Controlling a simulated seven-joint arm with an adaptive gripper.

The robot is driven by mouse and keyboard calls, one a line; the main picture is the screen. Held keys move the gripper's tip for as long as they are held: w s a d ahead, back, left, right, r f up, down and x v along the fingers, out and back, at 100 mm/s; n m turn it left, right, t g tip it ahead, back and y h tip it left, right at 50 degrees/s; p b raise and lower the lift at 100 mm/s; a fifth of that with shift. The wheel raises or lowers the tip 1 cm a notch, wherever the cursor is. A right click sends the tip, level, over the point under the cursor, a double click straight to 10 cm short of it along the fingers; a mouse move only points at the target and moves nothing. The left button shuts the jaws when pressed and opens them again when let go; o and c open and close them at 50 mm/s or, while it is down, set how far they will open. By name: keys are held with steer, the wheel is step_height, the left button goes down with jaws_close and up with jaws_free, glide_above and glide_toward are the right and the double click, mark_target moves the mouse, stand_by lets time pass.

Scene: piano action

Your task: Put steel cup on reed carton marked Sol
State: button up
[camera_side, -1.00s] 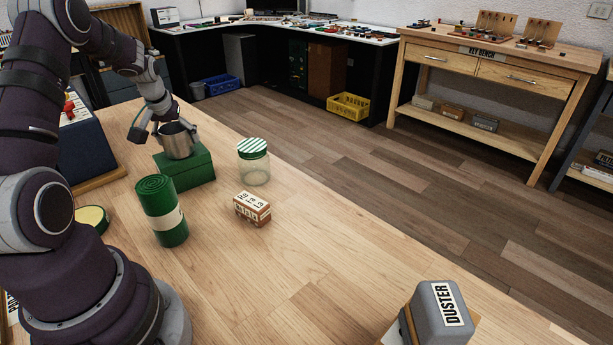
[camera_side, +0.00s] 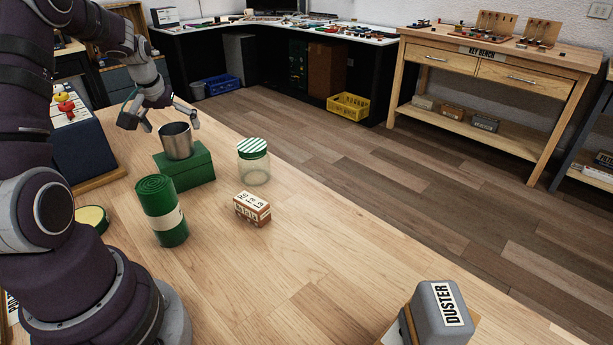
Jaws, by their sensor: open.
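The steel cup (camera_side: 176,141) stands upright on top of a green box (camera_side: 190,174) on the wooden table. No marking can be read on the green box from this side. My gripper (camera_side: 162,117) is open just behind and above the cup, its fingers spread wide and apart from it. A small brown carton (camera_side: 252,208) with white lettered labels stands to the right and nearer; its small lettering is too blurred to read surely.
A green roll (camera_side: 162,211) stands in front of the green box. A glass jar (camera_side: 254,164) with a striped lid stands right of it. A grey duster (camera_side: 439,312) lies at the near right. The table's middle is clear.

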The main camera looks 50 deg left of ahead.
steer(key=v, duration=0.8)
steer(key=w+d+r+m+t+h, duration=0.1)
steer(key=d+r+m, duration=0.1)
steer(key=d, duration=0.5)
steer(key=w+d+r+m+t, duration=0.1)
steer(key=d+r+m, duration=0.15)
steer(key=d, duration=0.45)
steer(key=s+d+f+m+h, duration=0.2)
steer(key=s+d+m, duration=0.4)
steer(key=d, duration=0.6)
steer(key=shift+s+f+t+h, duration=0.3)
steer(key=shift+s+f+h, duration=0.1)
